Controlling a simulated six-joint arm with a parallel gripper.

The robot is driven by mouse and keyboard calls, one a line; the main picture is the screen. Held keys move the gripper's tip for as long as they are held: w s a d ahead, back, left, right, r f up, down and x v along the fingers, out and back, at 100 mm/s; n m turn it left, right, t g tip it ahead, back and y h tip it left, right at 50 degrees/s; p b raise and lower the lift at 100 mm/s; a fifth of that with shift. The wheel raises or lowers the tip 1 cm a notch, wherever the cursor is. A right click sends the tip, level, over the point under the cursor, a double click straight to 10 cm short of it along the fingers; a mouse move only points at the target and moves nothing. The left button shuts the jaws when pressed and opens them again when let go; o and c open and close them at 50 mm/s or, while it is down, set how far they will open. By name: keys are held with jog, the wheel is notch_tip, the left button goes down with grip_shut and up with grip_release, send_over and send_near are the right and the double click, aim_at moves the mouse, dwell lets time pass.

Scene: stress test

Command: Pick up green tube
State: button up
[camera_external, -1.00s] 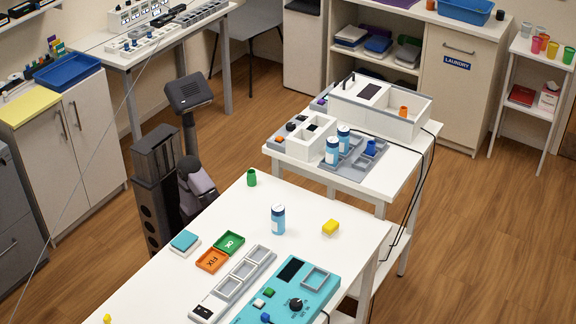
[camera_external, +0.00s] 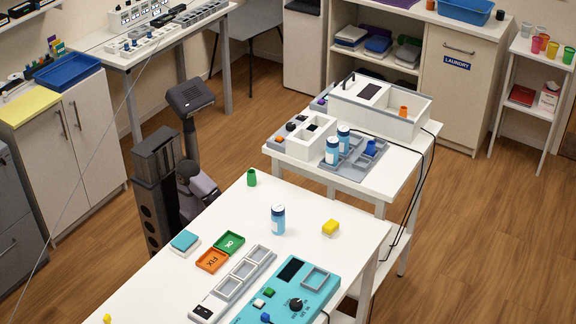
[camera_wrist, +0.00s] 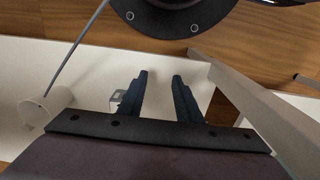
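The green tube (camera_external: 252,178) stands upright near the far left edge of the white table (camera_external: 300,195) in the external view. A blue-and-white bottle (camera_external: 278,220) stands to its right and nearer the camera. My gripper (camera_wrist: 157,80) shows in the wrist view, with its two dark fingers apart and nothing between them. In the external view my arm is beside the table's left edge, left of the tube and apart from it. My fingertips cannot be made out there. The green tube does not show in the wrist view.
A yellow block (camera_external: 330,228) sits right of the bottle. A green tray (camera_external: 229,242), an orange tray (camera_external: 212,261) and a teal device (camera_external: 290,295) lie nearer. A second table (camera_external: 385,185) with bottles stands behind. The surface around the tube is clear.

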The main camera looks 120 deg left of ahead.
dwell(0.4)
jog(key=o, duration=0.4)
